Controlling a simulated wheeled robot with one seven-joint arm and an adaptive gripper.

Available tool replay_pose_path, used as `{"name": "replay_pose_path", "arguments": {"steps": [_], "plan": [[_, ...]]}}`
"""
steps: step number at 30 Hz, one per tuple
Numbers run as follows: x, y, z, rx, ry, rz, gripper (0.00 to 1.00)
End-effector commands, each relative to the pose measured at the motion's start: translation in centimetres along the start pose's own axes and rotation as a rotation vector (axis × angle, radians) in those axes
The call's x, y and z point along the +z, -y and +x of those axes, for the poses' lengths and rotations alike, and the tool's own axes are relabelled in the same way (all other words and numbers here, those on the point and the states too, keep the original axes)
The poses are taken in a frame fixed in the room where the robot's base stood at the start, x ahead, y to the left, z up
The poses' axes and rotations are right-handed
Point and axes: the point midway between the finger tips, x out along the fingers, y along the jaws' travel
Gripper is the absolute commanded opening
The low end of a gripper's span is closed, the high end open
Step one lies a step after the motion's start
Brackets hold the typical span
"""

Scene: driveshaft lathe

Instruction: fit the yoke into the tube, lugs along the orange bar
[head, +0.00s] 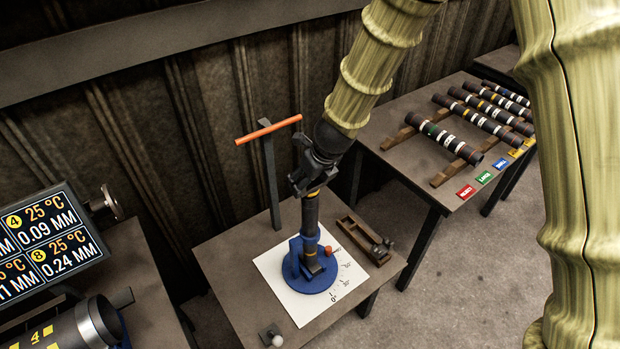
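The tube (310,215) is a dark, roughly upright cylinder with a yellow band low down. Its lower end is at the round blue stand (293,277), which sits on a white sheet with angle marks. My gripper (312,188) points down at the top of the tube. A small yellow patch shows between its fingers. I cannot make out the yoke; my dark gripper covers the tube's top, so I cannot tell whether it holds anything. The orange bar (268,130) is held level on a grey post behind the stand, to the left of my gripper.
A screen (40,243) and machine stand at left. Several banded shafts (450,140) lie on rails on the right table, with coloured labels (484,177).

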Motion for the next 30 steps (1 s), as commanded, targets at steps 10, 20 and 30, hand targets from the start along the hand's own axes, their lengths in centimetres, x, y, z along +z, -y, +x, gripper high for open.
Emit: {"name": "replay_pose_path", "arguments": {"steps": [10, 20, 30], "plan": [[-0.2, 0.0, 0.6, 0.000, 0.001, 0.000, 0.31], [-0.4, 0.0, 1.1, 0.000, 0.001, 0.000, 0.31], [-0.4, 0.0, 1.1, 0.000, 0.001, 0.000, 1.00]]}}
